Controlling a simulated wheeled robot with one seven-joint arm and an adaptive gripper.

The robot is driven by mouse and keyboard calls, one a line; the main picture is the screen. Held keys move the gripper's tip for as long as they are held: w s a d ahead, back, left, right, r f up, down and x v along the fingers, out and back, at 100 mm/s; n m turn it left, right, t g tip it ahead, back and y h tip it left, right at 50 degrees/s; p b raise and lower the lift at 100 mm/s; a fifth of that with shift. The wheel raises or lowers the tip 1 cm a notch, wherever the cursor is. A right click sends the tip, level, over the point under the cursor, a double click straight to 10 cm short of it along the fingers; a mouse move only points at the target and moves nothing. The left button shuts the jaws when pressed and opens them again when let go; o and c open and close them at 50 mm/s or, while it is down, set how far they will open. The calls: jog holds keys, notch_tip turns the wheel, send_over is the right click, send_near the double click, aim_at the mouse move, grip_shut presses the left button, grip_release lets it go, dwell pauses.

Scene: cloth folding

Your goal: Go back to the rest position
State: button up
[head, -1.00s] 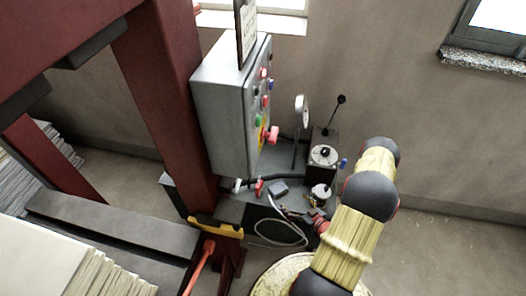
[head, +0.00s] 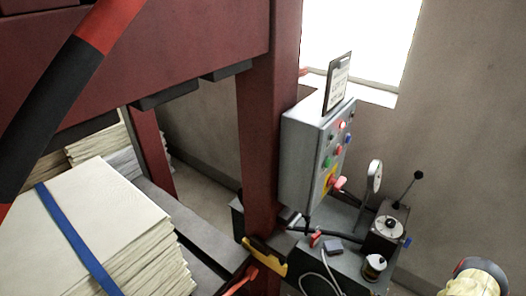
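My gripper is not in view.
A dark red press frame (head: 268,150) stands mid-view. A grey control box (head: 304,155) with coloured buttons and a clipboard (head: 338,82) is right of it. Stacked cream sheets (head: 120,215) with a blue strap (head: 75,240) lie lower left. A red-and-black bar (head: 70,75) crosses the upper left.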

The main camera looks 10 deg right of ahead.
jog(key=s+a+f+m+g+y, duration=0.1)
jog(key=s+a+f+m+g, duration=0.15)
jog(key=s+f+g, duration=0.6)
jog(key=s+d+g, duration=0.2)
jog(key=s, duration=0.4)
notch_tip(320, 180, up, 20)
jog(key=d+m+g, duration=0.1)
jog(key=m+g, duration=0.1)
jog(key=g, duration=0.2)
jog(key=w+a+r, duration=0.1)
jog(key=a+r, duration=0.2)
jog(key=r, duration=0.5)
jog(key=w+a+r, duration=0.2)
jog(key=a+r, duration=0.1)
jog(key=r, duration=0.5)
jog(key=w+a+r+n+t, duration=0.1)
jog(key=a+r+n+t, duration=0.1)
jog(key=a+r, duration=1)
jog(key=a+r+n+t, duration=0.3)
jog(key=a+r, duration=0.9)
jog(key=r, duration=0.5)
jog(key=shift+w+a+t, duration=0.3)
jog(key=shift+w+t, duration=0.1)
jog(key=shift+t, duration=0.45)
jog(key=shift+w+a+r+n, duration=0.1)
jog(key=shift+a+n, duration=0.15)
jog(key=shift+a, duration=0.15)
jog(key=shift+c, duration=0.2)
